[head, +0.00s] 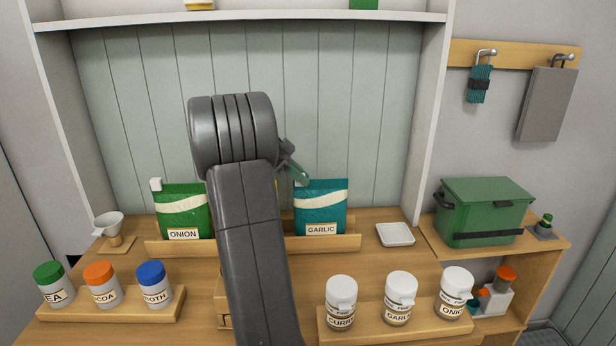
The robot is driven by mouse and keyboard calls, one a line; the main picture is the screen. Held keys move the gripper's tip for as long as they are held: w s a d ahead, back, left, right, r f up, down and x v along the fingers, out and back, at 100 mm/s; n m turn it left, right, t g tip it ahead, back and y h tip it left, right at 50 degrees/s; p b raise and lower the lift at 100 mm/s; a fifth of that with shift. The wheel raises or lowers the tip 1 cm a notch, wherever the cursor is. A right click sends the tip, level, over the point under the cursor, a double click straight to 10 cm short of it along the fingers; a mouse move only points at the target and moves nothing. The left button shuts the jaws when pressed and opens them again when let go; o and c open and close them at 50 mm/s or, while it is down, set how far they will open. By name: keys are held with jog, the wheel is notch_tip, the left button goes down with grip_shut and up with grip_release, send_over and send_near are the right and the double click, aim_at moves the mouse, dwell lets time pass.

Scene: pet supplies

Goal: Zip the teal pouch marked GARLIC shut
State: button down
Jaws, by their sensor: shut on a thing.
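The teal pouch marked GARLIC (320,210) stands upright in a low wooden rack, with a pale band across its front. My gripper (303,179) is at the pouch's top left corner, shut on the pouch's zip slider. My arm and the fingers hide most of the gripper's far side, and the slider itself cannot be made out. How far the top edge is closed cannot be told from here.
A green pouch marked ONION (183,211) with a white slider at its top left stands in the same rack (345,242). A white dish (395,234) lies to the right. White-lidded jars (400,298) stand in front. A green box (485,212) is at far right.

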jog(key=c, duration=1.2)
grip_release()
jog(key=shift+a, duration=0.1)
jog(key=shift+c, duration=0.2)
jog(key=v, duration=1.4)
jog(key=shift+f, duration=0.1)
jog(key=x, duration=1.4)
jog(key=shift+d, duration=0.9)
